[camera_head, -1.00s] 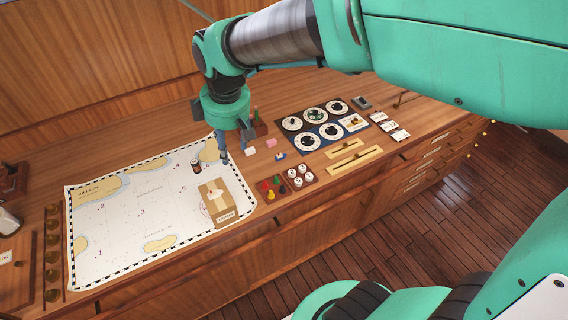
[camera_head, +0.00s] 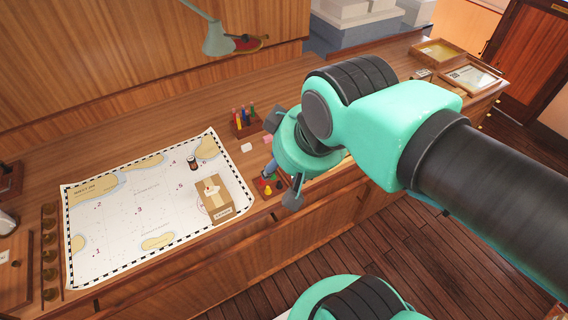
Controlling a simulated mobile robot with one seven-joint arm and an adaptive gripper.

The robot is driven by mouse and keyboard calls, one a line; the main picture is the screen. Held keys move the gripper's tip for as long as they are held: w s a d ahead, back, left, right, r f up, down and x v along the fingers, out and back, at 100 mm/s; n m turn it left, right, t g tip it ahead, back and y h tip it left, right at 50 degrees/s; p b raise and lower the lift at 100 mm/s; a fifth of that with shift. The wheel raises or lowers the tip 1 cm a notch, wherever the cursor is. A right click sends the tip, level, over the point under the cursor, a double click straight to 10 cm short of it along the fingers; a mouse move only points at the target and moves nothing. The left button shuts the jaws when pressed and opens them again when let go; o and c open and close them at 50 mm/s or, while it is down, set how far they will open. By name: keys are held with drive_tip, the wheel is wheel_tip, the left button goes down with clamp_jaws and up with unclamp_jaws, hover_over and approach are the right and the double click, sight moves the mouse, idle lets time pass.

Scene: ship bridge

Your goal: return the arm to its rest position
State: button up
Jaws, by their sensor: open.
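My arm reaches in from the right in the head view. My gripper (camera_head: 281,190) points down over the counter (camera_head: 120,157), to the right of the chart. Its two fingers are spread apart and nothing shows between them. It is above or close to the tray with the red and yellow pieces (camera_head: 268,185); the exact height is hard to tell. The arm hides the dials and cards seen earlier on the counter.
The chart (camera_head: 115,215) lies flat with a brown box (camera_head: 214,199) and a small dark jar (camera_head: 193,162) on it. A pen holder (camera_head: 244,122) and a white block (camera_head: 246,147) stand behind my gripper. A lamp (camera_head: 217,40) hangs at the back. Framed trays (camera_head: 470,78) lie far right.

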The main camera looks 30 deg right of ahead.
idle(0.3)
wheel_tip(320, 180, down, 13)
drive_tip(key=b, duration=1.2)
drive_tip(key=shift+r+b, duration=0.2)
drive_tip(key=shift+b, duration=0.1)
